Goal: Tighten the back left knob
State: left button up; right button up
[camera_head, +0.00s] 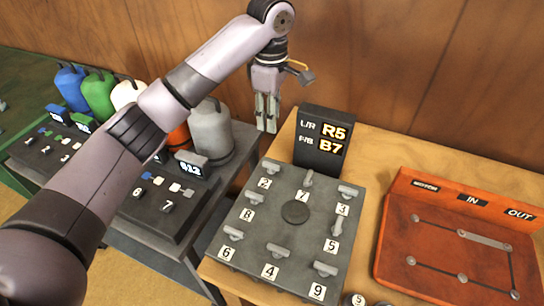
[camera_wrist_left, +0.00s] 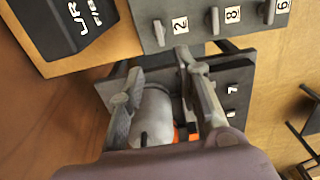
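The grey panel (camera_head: 295,245) carries several grey knobs around a dark round disc (camera_head: 295,212). The back left knob (camera_head: 270,167), next to label 2, is at the panel's far left corner. It also shows at the top of the left wrist view (camera_wrist_left: 160,32). My left gripper (camera_head: 267,118) is above and behind that corner, pointing down and clear of the knob. In the left wrist view, the left gripper's two fingers (camera_wrist_left: 160,66) are apart with nothing held between them. My right gripper is in neither view.
A black display (camera_head: 323,146) reading R5 and B7 stands behind the panel, right of the left gripper. A grey bottle (camera_head: 211,132) and other coloured bottles stand on the dark bench at left. An orange board (camera_head: 455,245) lies at right.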

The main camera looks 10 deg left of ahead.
pick_arm(q)
send_over(271, 164)
notch_tip(271, 164, down, 6)
notch_tip(271, 164, down, 9)
jog(key=shift+r+p, duration=0.1)
jog(key=shift+p, duration=1)
jog(key=shift+f, duration=0.55)
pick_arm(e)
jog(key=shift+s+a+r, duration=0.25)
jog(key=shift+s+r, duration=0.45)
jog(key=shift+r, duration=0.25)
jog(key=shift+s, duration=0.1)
pick_arm(q)
jog(key=shift+c, duration=0.6)
grip_shut()
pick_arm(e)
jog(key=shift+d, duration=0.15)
